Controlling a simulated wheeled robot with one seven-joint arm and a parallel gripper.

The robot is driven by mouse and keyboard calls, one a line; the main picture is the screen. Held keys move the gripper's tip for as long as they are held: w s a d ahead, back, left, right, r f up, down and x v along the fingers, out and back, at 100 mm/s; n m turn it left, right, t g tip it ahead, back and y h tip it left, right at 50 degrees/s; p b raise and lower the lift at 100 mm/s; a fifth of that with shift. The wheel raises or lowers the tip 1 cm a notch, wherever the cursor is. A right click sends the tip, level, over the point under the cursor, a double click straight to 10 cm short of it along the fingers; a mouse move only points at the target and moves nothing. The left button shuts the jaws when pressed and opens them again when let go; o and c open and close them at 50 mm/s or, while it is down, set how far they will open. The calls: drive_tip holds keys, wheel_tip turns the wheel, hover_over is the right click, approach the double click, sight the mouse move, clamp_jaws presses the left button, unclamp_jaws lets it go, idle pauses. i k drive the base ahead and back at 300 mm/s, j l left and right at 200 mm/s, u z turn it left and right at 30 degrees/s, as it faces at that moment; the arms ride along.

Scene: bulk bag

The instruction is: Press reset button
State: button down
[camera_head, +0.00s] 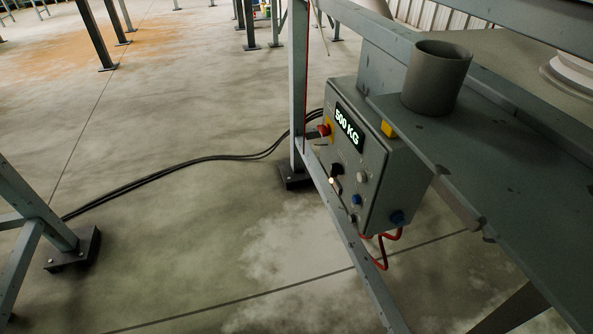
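A grey control box (376,165) is mounted on the steel frame, right of the picture's middle, seen at a slant from above. Its display (348,127) reads "500 KG". A red button on a yellow base (324,130) sits at the panel's upper left. Below the display are a black knob (337,169), a pale button (362,177) and a blue button (356,200). A small bright spot (332,181) shows under the knob. I can read no label that marks the reset button. My gripper is not in view.
A steel upright (299,80) and a slanting beam (343,215) stand close to the panel's left side. A grey shelf with a cup-like cylinder (436,78) overhangs the box at right. Black cables (180,169) cross the floor to the box. Open concrete floor lies at left.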

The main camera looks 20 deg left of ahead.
sight(356, 198)
drive_tip(key=i+j, duration=0.1)
drive_tip(key=j, duration=0.4)
drive_tip(key=i+j, duration=0.1)
drive_tip(key=j, duration=0.4)
drive_tip(key=i+j, duration=0.1)
drive_tip(key=j, duration=0.4)
